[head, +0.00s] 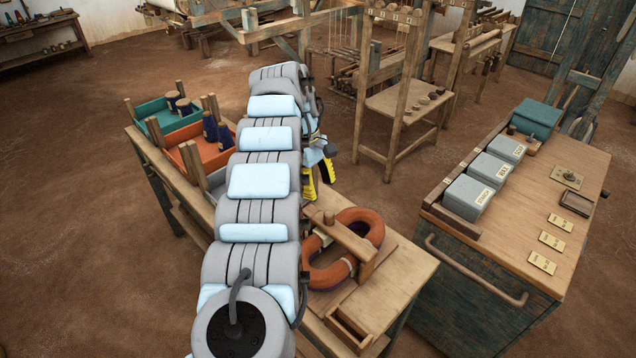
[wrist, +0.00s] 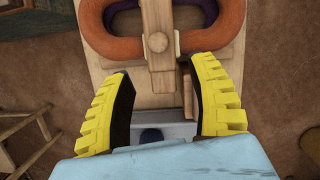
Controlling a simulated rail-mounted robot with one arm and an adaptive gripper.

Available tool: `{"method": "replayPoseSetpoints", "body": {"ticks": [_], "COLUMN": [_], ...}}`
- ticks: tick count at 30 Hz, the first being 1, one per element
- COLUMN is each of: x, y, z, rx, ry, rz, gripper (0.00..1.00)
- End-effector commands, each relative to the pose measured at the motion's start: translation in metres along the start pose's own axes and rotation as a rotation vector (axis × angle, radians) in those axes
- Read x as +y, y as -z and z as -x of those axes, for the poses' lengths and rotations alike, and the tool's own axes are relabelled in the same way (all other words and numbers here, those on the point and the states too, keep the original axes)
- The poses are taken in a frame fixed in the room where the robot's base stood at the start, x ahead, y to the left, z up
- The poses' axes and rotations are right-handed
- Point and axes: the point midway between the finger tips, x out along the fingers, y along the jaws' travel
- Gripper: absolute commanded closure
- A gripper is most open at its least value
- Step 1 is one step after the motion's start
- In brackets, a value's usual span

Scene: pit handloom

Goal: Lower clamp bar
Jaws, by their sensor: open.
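The clamp bar (head: 345,236) is a pale wooden beam across an orange ring-shaped bundle (head: 327,272) on the bench. In the wrist view the bar (wrist: 159,18) runs up the middle over the orange bundle (wrist: 108,40), with a round wooden peg on it. Its near end reaches between my fingertips, apart from both as far as I can see. My gripper (head: 318,178) has yellow fingers and is open; it also shows in the wrist view (wrist: 160,70). Whether the bar presses on the bundle I cannot tell.
A small wooden tray (head: 350,328) sits at the bench's near end. Teal (head: 165,112) and orange (head: 193,140) bins with dark spools stand at its far end. A cabinet (head: 560,240) with grey boxes stands to the right, with open floor between.

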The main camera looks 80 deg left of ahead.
Motion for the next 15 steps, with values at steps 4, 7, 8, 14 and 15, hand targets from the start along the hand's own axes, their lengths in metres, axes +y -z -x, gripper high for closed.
{"method": "replayPoseSetpoints", "body": {"ticks": [4, 7, 8, 14, 15], "x": [-0.0014, -0.0017, -0.0018, -0.0021, -0.0021], "y": [0.001, 0.0002, 0.0002, -0.0001, -0.0001], "z": [0.0066, 0.0087, 0.0093, 0.0107, 0.0107], "rx": [0.0, 0.001, 0.001, 0.001, 0.001], "ry": [0.0, 0.002, 0.002, 0.003, 0.003], "rz": [0.001, 0.001, 0.001, 0.001, 0.001], "gripper": [0.42, 0.42, 0.42, 0.42, 0.42]}}
